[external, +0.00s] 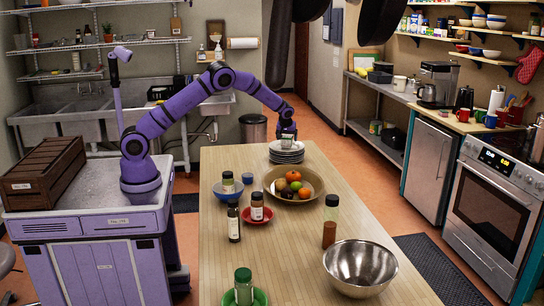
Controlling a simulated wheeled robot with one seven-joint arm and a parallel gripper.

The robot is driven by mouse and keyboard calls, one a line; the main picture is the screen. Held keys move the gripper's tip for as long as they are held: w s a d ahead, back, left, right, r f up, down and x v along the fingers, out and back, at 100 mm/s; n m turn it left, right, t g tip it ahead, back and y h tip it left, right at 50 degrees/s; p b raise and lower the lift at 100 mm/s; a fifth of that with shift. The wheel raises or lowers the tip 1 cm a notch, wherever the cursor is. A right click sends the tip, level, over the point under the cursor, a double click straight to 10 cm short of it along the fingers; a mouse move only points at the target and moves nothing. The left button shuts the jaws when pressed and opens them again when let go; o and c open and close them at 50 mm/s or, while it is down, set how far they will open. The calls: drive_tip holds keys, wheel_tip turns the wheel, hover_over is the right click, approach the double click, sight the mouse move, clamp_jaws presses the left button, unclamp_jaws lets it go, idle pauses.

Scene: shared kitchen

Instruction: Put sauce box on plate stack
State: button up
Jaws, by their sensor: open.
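My gripper (287,134) is at the far end of the wooden table, just above the white plate stack (286,153). Its fingers are small and dark in this view. It is open and points down. Whether it touches the top plate, or whether anything lies between the fingers, is too small to tell. I cannot make out a sauce box for certain. Several small bottles and jars stand on the table, including a dark bottle (234,224), a white-labelled jar (257,206) on a red plate (270,216), and a brown jar (329,235).
A wide wooden fruit bowl (313,191) stands in front of the plate stack. A metal bowl (360,268) is at the near right, and a green plate (260,298) with a green-capped jar is at the near edge. Dark pans (381,20) hang above. The table's middle is partly clear.

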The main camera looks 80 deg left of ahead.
drive_tip(key=v, duration=1)
drive_tip(key=shift+r, duration=0.2)
drive_tip(key=shift+s+r, duration=0.1)
drive_tip(key=s+d+r+m+t+h, duration=0.1)
drive_tip(key=s+d+r+m, duration=0.1)
drive_tip(key=s+d+r, duration=0.45)
drive_tip(key=s+d+r+m+h, duration=0.1)
drive_tip(key=s+d+r+m, duration=0.15)
drive_tip(key=s+r, duration=0.6)
drive_tip(key=s+d+r+m+t+h, duration=0.1)
drive_tip(key=s+d+r+m, duration=0.1)
drive_tip(key=s+d+r, duration=0.55)
drive_tip(key=s+d+f+m, duration=0.1)
drive_tip(key=s+d+m, duration=0.1)
drive_tip(key=s, duration=0.7)
drive_tip(key=s+d+f+m+t, duration=0.1)
drive_tip(key=s+d+m, duration=0.1)
drive_tip(key=s, duration=0.8)
drive_tip(key=s+d+f+m+h, duration=0.1)
drive_tip(key=s+d+f+m, duration=0.1)
drive_tip(key=s, duration=0.8)
drive_tip(key=shift+d+m, duration=0.45)
drive_tip(key=shift+d, duration=0.7)
